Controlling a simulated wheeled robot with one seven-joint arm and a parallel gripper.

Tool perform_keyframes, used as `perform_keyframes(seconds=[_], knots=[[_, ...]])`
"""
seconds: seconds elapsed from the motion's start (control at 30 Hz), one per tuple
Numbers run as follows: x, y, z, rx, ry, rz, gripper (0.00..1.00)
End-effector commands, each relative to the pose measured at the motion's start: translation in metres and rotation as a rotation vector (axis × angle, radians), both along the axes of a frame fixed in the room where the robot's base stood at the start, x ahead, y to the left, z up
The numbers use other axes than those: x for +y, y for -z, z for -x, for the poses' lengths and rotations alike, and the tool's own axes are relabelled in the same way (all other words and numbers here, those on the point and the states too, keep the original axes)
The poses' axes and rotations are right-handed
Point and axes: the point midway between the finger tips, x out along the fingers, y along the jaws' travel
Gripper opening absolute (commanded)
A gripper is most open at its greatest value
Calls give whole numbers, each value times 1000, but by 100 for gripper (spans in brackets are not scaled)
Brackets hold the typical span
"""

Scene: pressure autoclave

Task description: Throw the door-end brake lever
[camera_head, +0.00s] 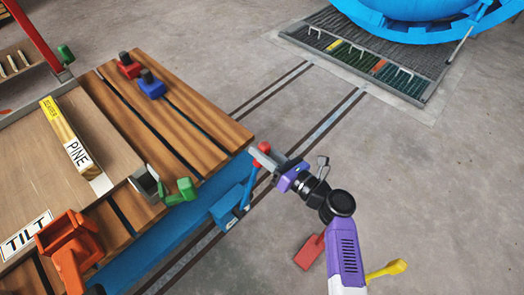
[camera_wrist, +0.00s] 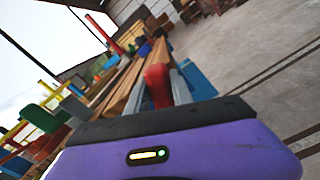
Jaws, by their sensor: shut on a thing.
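The brake lever (camera_head: 246,190) is a blue bar with a red knob (camera_head: 264,148) on top. It rises from a blue block (camera_head: 226,208) at the side of the trolley, at the end facing the blue autoclave. My gripper (camera_head: 263,156) is shut on the lever at its red knob. In the wrist view the red knob (camera_wrist: 158,84) stands upright between the grey fingers, and the lower part of the lever is hidden there.
The wooden-topped trolley (camera_head: 195,112) carries a PINE board (camera_head: 68,135), red and blue clamps, and green and orange fittings. Rails (camera_head: 325,122) run over the floor to a grating (camera_head: 350,60) below the autoclave (camera_head: 425,12). Open concrete floor lies to the right. A red plate (camera_head: 309,251) is near my arm.

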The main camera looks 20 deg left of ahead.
Motion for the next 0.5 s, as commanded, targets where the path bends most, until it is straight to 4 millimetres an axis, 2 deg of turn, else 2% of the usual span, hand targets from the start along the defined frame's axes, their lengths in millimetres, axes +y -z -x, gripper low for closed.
perform_keyframes(seconds=[0.03, 0.13, 0.5], knots=[[-5, 3, -5, 7, 19, 4, 29], [-5, 3, -5, 6, 17, 4, 49], [-6, 1, -2, 3, 12, 2, 49]])
